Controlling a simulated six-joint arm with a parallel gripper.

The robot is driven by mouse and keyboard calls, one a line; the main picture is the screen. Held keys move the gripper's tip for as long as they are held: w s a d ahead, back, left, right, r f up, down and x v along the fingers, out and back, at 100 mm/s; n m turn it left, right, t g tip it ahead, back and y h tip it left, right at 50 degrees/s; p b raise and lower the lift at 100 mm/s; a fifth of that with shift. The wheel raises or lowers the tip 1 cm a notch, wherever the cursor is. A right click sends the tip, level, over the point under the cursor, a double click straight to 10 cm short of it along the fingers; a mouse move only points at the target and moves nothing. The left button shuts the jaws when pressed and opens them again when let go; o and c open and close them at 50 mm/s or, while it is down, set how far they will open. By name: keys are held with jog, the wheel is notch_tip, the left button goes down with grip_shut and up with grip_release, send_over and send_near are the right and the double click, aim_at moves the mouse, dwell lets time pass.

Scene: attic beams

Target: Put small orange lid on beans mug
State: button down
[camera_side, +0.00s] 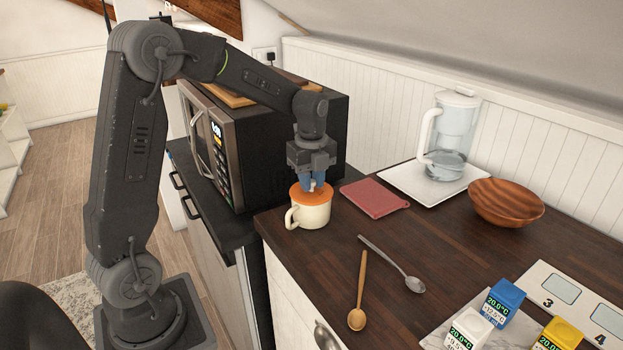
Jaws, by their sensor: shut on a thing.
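A cream mug (311,215) with its handle toward the lower left stands upright near the left end of the dark wooden counter. The small orange lid (300,198) is at the top of the mug, over its opening. Whether it is fully seated all round cannot be told from here. My gripper (312,187) points straight down over the mug and is shut on the lid's small knob, which its blue fingers mostly hide. No writing on the mug can be read.
A black microwave (275,150) stands close behind my gripper. A red board (374,198) lies right of the mug, with a wooden bowl (505,204) and a water jug (452,135) farther right. A metal spoon (393,263) and a wooden spoon (358,292) lie in front. Coloured temperature blocks (502,303) sit front right.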

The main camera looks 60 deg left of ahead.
jog(key=shift+f, duration=0.1)
dwell(0.3)
jog(key=shift+c, duration=2.1)
grip_release()
jog(key=shift+r, duration=3.5)
